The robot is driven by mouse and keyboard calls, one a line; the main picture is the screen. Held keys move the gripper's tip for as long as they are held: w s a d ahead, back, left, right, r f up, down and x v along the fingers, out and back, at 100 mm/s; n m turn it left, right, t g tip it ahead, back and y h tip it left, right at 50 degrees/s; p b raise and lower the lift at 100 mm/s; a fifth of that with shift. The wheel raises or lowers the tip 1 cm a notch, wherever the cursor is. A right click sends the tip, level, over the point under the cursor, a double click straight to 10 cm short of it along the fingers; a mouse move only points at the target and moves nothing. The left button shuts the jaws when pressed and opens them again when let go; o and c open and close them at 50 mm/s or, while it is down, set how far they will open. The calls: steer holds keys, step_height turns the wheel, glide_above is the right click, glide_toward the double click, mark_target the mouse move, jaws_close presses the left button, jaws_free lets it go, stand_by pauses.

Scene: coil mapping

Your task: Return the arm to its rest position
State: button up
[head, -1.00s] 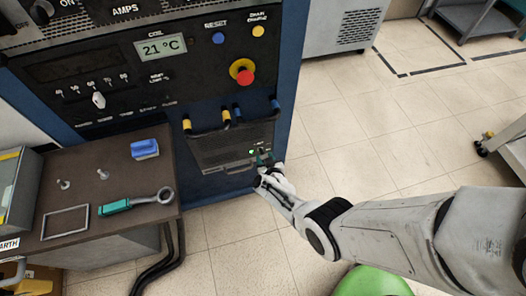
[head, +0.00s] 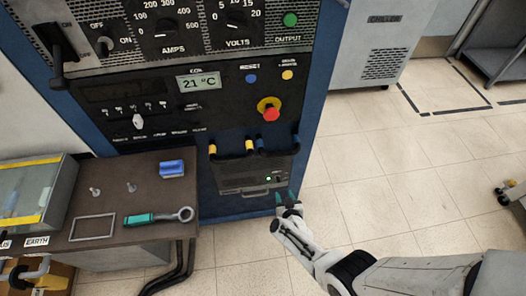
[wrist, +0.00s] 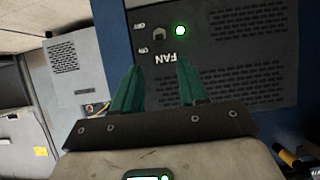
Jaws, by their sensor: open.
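My gripper (head: 286,197) is at the end of my white arm, in front of the lower right part of the blue power cabinet (head: 316,80). In the wrist view its two green fingers (wrist: 157,88) stand apart with nothing between them. Beyond the fingers is the dark fan panel (wrist: 240,60), with a small toggle switch (wrist: 159,34) and a lit green lamp (wrist: 180,30). The fingers appear apart from the panel. The fan panel also shows in the head view (head: 240,178), low on the cabinet.
A brown bench (head: 135,192) at left holds a blue block (head: 171,168), a green-handled ring tool (head: 160,217), a frame (head: 92,227) and small bolts. A grey cabinet (head: 380,40) stands behind.

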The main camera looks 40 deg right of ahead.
steer(key=w+a+r+n+g+y, duration=0.1)
steer(key=w+a+r+n+y, duration=0.1)
steer(key=a+r+n+y, duration=0.55)
steer(key=s+a+r+m+g, duration=0.1)
steer(key=s+r+g, duration=0.7)
steer(key=s+r, duration=1.1)
steer(key=shift+s+a+h, duration=0.35)
steer(key=shift+s+a, duration=0.4)
steer(key=shift+s, duration=0.25)
steer(key=shift+r, duration=0.1)
